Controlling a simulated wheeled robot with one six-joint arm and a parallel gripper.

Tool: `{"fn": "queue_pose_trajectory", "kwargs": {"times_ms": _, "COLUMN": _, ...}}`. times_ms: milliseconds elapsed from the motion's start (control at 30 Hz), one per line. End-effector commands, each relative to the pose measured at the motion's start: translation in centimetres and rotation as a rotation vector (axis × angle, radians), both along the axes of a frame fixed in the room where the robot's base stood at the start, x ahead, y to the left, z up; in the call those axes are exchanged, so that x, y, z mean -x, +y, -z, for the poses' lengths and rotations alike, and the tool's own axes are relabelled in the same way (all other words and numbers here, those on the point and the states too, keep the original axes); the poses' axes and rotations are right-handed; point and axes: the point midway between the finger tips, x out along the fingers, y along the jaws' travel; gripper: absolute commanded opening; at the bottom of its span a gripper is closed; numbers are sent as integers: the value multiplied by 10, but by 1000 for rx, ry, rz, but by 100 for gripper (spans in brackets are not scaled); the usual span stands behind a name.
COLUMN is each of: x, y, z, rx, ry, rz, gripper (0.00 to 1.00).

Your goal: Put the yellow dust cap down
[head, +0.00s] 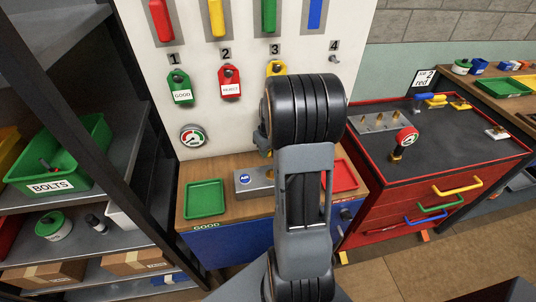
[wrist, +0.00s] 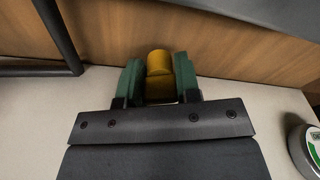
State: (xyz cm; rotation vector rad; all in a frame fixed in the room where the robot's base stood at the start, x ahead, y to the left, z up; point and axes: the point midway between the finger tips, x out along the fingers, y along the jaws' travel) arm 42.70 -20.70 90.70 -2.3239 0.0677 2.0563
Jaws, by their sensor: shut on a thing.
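The yellow dust cap (wrist: 158,63) shows in the wrist view as a short yellow cylinder. My gripper (wrist: 160,80) is shut on it, with one green finger on each side. A pale surface lies around the gripper in this view, with a wooden panel behind the cap. I cannot tell whether the cap touches either. In the head view my arm hides most of the gripper and the cap.
In the head view, a green tray (head: 205,198) and a red tray (head: 343,177) lie on the bench. A red cabinet (head: 430,195) stands to the right, shelves with bins to the left.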

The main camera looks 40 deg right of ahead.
Motion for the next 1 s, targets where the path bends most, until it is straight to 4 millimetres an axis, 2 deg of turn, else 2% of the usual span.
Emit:
{"fn": "queue_pose_trajectory", "kwargs": {"times_ms": 100, "x": 1, "y": 1, "z": 18, "rx": -2, "ry": 5, "rz": 0, "gripper": 9}}
{"fn": "queue_pose_trajectory", "kwargs": {"times_ms": 200, "x": 1, "y": 1, "z": 25, "rx": -1, "ry": 3, "rz": -1, "gripper": 9}}
{"fn": "queue_pose_trajectory", "kwargs": {"times_ms": 600, "x": 1, "y": 1, "z": 30, "rx": -1, "ry": 2, "rz": 0, "gripper": 9}}
{"fn": "queue_pose_trajectory", "kwargs": {"times_ms": 633, "x": 1, "y": 1, "z": 29, "rx": -1, "ry": 1, "rz": 0, "gripper": 34}}
{"fn": "queue_pose_trajectory", "kwargs": {"times_ms": 867, "x": 1, "y": 1, "z": 28, "rx": -1, "ry": 2, "rz": 0, "gripper": 56}}
{"fn": "queue_pose_trajectory", "kwargs": {"times_ms": 1000, "x": 1, "y": 1, "z": 28, "rx": -1, "ry": 2, "rz": 0, "gripper": 56}}
